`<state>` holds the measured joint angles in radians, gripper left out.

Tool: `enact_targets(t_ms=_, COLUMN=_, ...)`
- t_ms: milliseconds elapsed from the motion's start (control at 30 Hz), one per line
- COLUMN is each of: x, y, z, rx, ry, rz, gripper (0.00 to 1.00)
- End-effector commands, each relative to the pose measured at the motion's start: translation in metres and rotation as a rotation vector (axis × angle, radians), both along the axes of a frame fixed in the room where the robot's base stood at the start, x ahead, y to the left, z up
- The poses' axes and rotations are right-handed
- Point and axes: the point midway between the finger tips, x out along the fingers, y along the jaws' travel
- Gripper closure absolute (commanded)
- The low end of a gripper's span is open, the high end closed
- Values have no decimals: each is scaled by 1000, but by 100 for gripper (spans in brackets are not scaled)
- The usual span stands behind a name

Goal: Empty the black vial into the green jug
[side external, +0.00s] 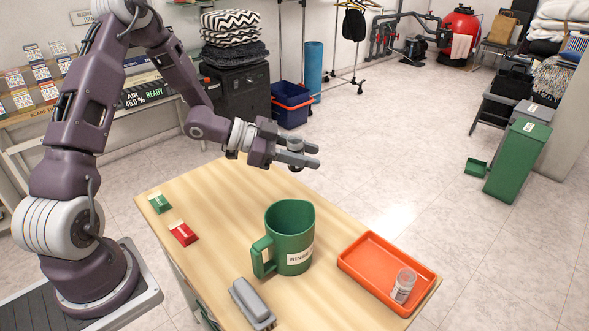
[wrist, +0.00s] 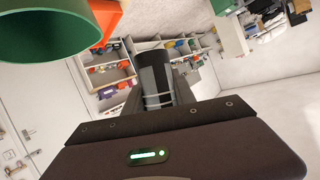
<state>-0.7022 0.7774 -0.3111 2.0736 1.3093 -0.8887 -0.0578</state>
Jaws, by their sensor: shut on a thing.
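My gripper (side external: 311,156) is above the far edge of the wooden table, its fingers pointing right, shut on the black vial. In the wrist view the black vial (wrist: 154,72) shows between the fingers, dark at one end with a greyer band. In the side view only a small grey part of it (side external: 295,145) shows at the fingers; its tilt and contents I cannot tell. The green jug (side external: 290,240) stands upright on the table, handle to the left, label in front. The gripper is above and behind it, apart from it. The jug's rim fills the wrist view's upper left (wrist: 50,48).
An orange tray (side external: 366,275) right of the jug holds a clear vial (side external: 403,285) with a pale cap. A grey object (side external: 251,302) lies front left of the jug. A red packet (side external: 184,233) and a green packet (side external: 160,202) lie at the table's left.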

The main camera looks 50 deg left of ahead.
Motion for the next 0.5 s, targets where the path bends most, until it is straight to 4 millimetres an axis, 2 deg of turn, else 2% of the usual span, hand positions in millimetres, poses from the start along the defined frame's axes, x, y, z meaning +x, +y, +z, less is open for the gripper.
enact_targets(t_ms=133, x=1, y=1, z=-5, rx=-116, ry=137, rz=0, gripper=100)
enact_targets(t_ms=333, x=1, y=1, z=-4, rx=-121, ry=142, rz=0, gripper=100)
enact_targets(t_ms=500, x=16, y=13, z=9, rx=-117, ry=137, rz=2, gripper=100)
